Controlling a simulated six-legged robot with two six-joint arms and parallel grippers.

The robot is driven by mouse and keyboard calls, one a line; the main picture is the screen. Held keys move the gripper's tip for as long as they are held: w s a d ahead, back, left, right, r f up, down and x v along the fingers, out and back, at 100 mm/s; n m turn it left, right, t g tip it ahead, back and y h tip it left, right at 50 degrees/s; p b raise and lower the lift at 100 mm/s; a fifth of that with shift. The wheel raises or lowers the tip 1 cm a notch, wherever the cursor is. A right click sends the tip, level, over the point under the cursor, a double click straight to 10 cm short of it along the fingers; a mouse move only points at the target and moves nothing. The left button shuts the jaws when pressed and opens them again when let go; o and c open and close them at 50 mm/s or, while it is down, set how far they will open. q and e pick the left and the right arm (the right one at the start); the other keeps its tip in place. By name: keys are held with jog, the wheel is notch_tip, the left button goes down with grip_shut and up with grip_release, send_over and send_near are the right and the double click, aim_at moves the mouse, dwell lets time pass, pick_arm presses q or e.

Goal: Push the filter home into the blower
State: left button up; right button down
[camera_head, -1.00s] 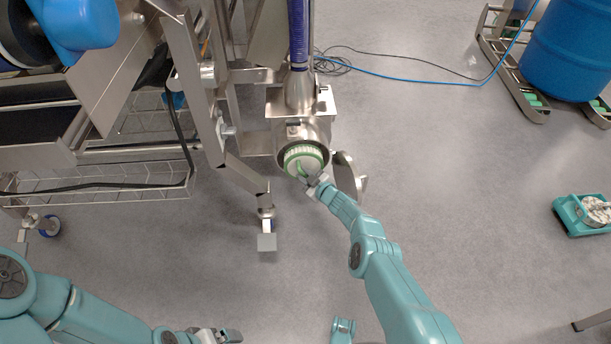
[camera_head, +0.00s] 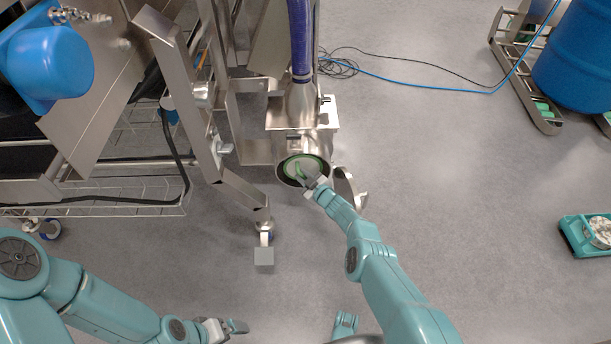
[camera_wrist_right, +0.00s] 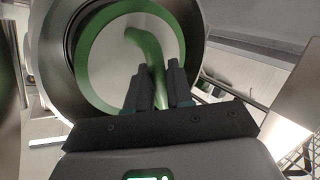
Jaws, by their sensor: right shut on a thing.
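The blower (camera_head: 296,146) is a steel housing with a round opening that faces me, below a blue hose. The filter (camera_head: 291,170), a pale disc with a green rim and a green handle, sits inside that opening. In the right wrist view the filter (camera_wrist_right: 100,62) lies within the steel ring of the blower (camera_wrist_right: 52,50). My right gripper (camera_head: 304,178) is shut on the filter's green handle, also clear in the wrist view (camera_wrist_right: 158,88). My left gripper (camera_head: 236,328) is low in the head view, away from the blower; its jaw opening is unclear.
An open steel cover (camera_head: 348,188) hangs right of the opening. A conveyor frame (camera_head: 190,110) with a wire basket (camera_head: 120,203) stands left. A blue drum (camera_head: 578,65) and a teal tray (camera_head: 588,238) are at right. Open floor lies between.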

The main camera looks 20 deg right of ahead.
jog(key=shift+f, duration=0.25)
jog(key=shift+r, duration=0.1)
jog(key=shift+w+r, duration=0.1)
jog(key=shift+w, duration=0.15)
dwell(0.3)
jog(key=shift+b, duration=0.3)
dwell(0.4)
jog(key=shift+w+d+f+b, duration=0.1)
jog(key=shift+w+f+b, duration=0.15)
jog(key=shift+b, duration=0.35)
jog(key=w+b, duration=0.1)
jog(key=b, duration=0.1)
jog(key=w+b, duration=0.1)
jog(key=b, duration=0.1)
jog(key=shift+w+d, duration=0.15)
jog(key=shift+d, duration=0.2)
jog(key=shift+r, duration=0.25)
